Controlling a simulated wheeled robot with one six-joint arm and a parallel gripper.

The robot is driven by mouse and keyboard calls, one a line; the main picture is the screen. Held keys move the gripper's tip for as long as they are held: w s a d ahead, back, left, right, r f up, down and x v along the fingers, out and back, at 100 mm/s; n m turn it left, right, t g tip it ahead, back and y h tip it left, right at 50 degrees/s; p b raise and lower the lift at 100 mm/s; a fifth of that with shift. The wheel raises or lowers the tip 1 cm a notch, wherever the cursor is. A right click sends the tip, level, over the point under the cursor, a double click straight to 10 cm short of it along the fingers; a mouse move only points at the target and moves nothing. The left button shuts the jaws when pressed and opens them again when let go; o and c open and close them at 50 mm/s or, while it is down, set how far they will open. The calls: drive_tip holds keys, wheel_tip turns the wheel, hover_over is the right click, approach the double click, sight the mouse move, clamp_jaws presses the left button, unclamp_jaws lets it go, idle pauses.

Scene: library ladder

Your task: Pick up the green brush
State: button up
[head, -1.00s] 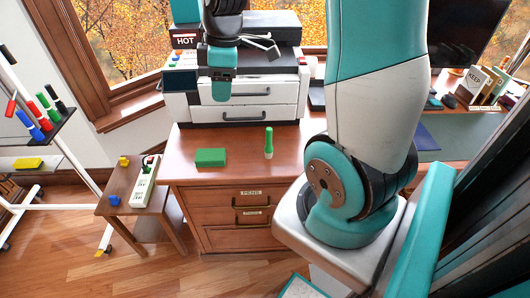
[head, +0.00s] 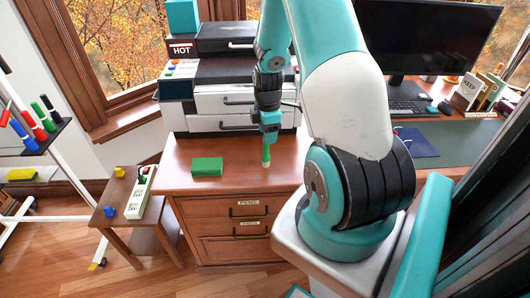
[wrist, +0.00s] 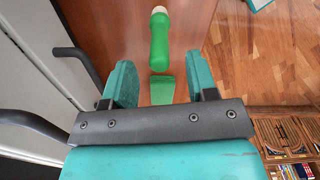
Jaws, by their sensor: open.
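The green brush (head: 266,153) stands upright on the wooden cabinet top, its pale end down. In the wrist view the brush (wrist: 160,42) lies beyond the fingertips, with its pale end at the top of the picture. My gripper (head: 268,130) is just above the brush in the head view, and its lower part overlaps the brush's top there. In the wrist view the fingers of my gripper (wrist: 160,82) are wide apart, with nothing held. A green shape shows between them, partly hidden by the gripper body; I cannot tell what it is.
A green block (head: 207,166) lies left of the brush on the cabinet top (head: 235,152). A printer (head: 222,100) stands behind. A small side table (head: 118,195) with a white strip is at left. The cabinet top's front is clear.

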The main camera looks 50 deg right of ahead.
sight(266, 152)
drive_tip(key=shift+w+a+f+p, duration=0.1)
drive_tip(key=shift+f+p, duration=0.25)
drive_tip(key=shift+f, duration=1.05)
drive_tip(key=shift+w+f+p, duration=0.1)
drive_tip(key=shift+f+p, duration=0.25)
drive_tip(key=shift+f, duration=1)
clamp_jaws()
